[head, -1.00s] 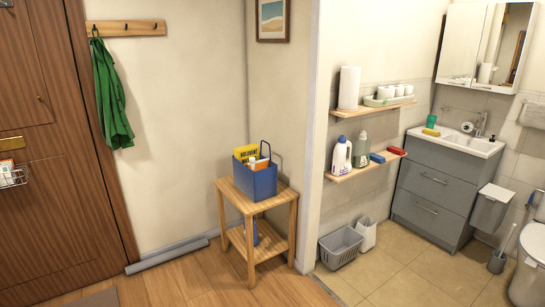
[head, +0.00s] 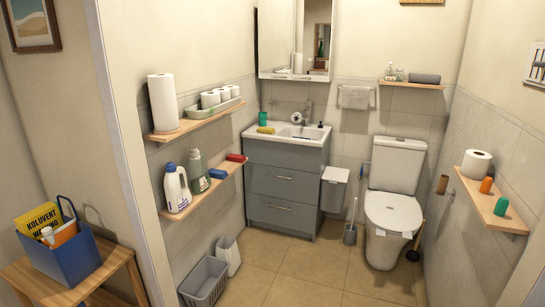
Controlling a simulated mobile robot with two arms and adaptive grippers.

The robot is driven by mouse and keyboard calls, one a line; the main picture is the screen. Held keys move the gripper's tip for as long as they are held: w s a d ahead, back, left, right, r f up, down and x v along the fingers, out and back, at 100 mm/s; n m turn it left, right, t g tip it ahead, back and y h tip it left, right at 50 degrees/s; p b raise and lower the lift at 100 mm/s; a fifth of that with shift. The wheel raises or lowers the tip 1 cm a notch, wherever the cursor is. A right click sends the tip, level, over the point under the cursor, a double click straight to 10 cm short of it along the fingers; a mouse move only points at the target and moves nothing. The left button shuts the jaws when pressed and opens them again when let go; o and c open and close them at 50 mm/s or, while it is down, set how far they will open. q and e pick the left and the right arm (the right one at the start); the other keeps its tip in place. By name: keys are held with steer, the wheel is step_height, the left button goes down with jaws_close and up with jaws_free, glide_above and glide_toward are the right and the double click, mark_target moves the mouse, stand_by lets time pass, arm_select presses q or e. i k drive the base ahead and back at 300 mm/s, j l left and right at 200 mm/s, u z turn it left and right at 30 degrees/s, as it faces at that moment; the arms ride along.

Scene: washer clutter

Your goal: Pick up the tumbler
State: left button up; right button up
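A teal tumbler-like cup (head: 263,118) stands upright at the back left corner of the white sink top (head: 308,138), beside the wall. A yellow item (head: 266,130) lies just in front of it. Nothing covers the cup in this view. A small green object (head: 501,206) on the right wooden shelf is too small to identify. Neither of my grippers is in view.
A grey vanity (head: 285,187) stands below the sink, with a toilet (head: 391,210) to its right. Wall shelves with bottles (head: 177,188) and a paper roll (head: 163,102) project at left. A grey basket (head: 204,282) sits on the floor; the middle tile floor is clear.

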mark_target(262, 117)
steer(key=i+l+z, duration=0.2)
steer(key=i+z, duration=0.2)
steer(key=i, duration=0.5)
steer(key=i+z, duration=0.4)
steer(key=i, duration=0.55)
steer(key=j, duration=0.1)
